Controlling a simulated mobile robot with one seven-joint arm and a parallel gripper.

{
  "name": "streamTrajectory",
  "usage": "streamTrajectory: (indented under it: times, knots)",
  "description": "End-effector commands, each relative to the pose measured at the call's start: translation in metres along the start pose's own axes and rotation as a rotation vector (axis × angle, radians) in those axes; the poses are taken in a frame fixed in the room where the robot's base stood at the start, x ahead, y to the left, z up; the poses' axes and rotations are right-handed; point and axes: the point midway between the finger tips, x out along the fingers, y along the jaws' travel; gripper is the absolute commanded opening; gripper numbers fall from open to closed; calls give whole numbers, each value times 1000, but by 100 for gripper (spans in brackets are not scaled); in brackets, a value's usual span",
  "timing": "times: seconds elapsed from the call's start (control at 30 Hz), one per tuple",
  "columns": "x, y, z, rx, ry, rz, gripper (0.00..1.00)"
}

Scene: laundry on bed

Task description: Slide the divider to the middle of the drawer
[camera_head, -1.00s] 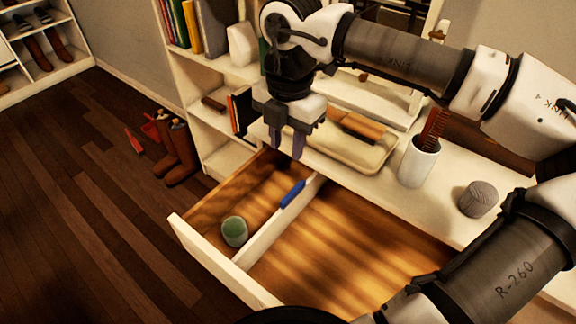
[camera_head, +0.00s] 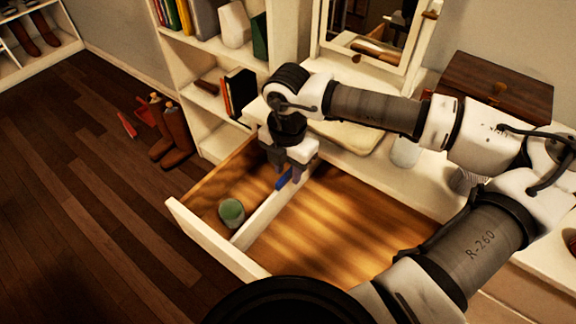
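The open wooden drawer (camera_head: 345,234) has a white divider (camera_head: 267,217) running from its front panel toward the back, left of the drawer's middle. A blue piece (camera_head: 284,179) shows on the divider's left side near its far end. My gripper (camera_head: 288,173) points down at the divider's far part, with its fingers apart, one on the left and one on the right. The fingertips are low, and I cannot tell whether they touch the divider. My gripper partly hides the divider's far end.
A green-topped round container (camera_head: 231,212) stands in the narrower left compartment, beside the divider. The wider right compartment looks empty. A mirror, a wooden box (camera_head: 495,88) and a pale tray (camera_head: 345,135) are on the dresser top behind my arm. Boots (camera_head: 177,135) stand on the floor.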

Motion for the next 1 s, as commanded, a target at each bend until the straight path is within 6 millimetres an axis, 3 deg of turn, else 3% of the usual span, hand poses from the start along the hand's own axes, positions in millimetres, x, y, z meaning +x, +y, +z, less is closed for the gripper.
streamTrajectory:
  times: [0.3, 0.57, 1.0]
  knots:
    - [2, 0, 0, 0, -1, 0, 31]
    - [2, 0, 0, 0, -1, 0, 0]
    - [5, -8, 1, 4, -3, 0, 0]
